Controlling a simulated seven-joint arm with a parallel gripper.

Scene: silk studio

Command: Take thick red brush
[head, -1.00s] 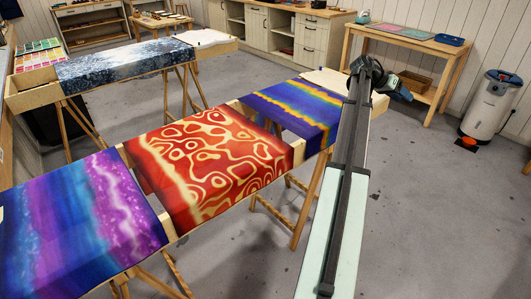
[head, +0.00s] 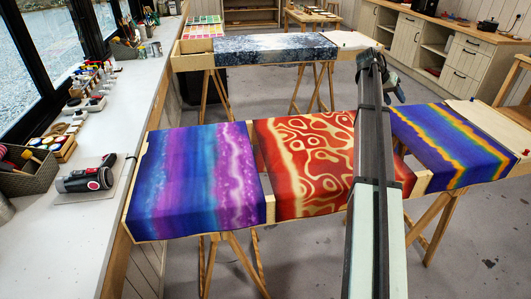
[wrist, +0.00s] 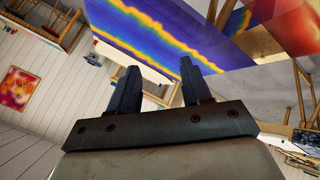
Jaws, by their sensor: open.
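A dark basket (head: 28,172) on the left worktop holds several brushes or tools, some with red parts. I cannot tell which of them, if any, is the thick red brush. My gripper (wrist: 158,72) is open and empty in the wrist view, its two dark fingers apart. In the head view my arm reaches away over the silk frames, and its end is far from the basket. The wrist view shows no brush.
The long white worktop (head: 118,125) runs along the windows. A black and red tool (head: 85,178) lies on it beside the basket, with small jars behind. Stretched silks, including a red-and-gold one (head: 300,150), fill the middle under my arm. Grey floor is open at right.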

